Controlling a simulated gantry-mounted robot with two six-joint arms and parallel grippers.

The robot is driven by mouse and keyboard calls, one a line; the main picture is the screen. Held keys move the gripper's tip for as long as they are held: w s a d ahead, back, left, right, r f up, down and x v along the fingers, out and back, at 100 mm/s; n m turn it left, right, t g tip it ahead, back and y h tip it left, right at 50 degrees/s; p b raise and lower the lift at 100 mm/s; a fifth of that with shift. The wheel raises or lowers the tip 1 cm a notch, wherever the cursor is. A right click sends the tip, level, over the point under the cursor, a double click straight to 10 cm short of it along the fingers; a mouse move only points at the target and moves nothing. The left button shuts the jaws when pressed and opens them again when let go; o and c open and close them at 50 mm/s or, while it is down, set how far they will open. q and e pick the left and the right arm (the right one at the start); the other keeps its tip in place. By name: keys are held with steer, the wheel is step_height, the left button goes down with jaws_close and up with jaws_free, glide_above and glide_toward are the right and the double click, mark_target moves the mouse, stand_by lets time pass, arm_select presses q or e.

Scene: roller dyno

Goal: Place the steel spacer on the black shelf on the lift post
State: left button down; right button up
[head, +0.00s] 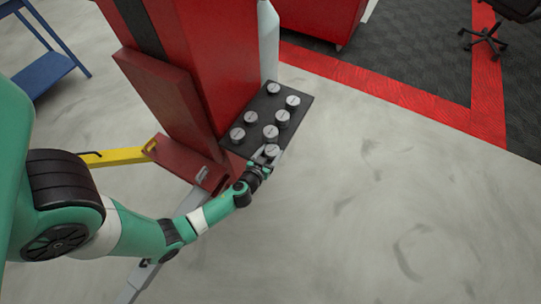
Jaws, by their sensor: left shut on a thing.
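The black shelf (263,103) sticks out from the side of the red lift post (217,60). Several round steel spacers, such as one at the far end (273,88), stand on it. My left gripper (264,160) is at the shelf's near edge, shut on a steel spacer (271,151). This spacer looks to be over the near corner of the shelf. I cannot tell whether it touches the surface. The fingers partly hide the spacer and the shelf edge. My right gripper is not in view.
Red and yellow lift arms (108,157) spread low from the post's base. A pale cylinder (268,40) stands behind the shelf. A red cabinet (318,18) and an office chair (486,38) are at the back. The grey floor at right is clear.

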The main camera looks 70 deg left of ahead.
arm_select(q)
steer(key=shift+f, duration=0.4)
steer(key=shift+r, duration=0.1)
jaws_free()
steer(key=p+v, duration=0.1)
steer(key=v, duration=1.1)
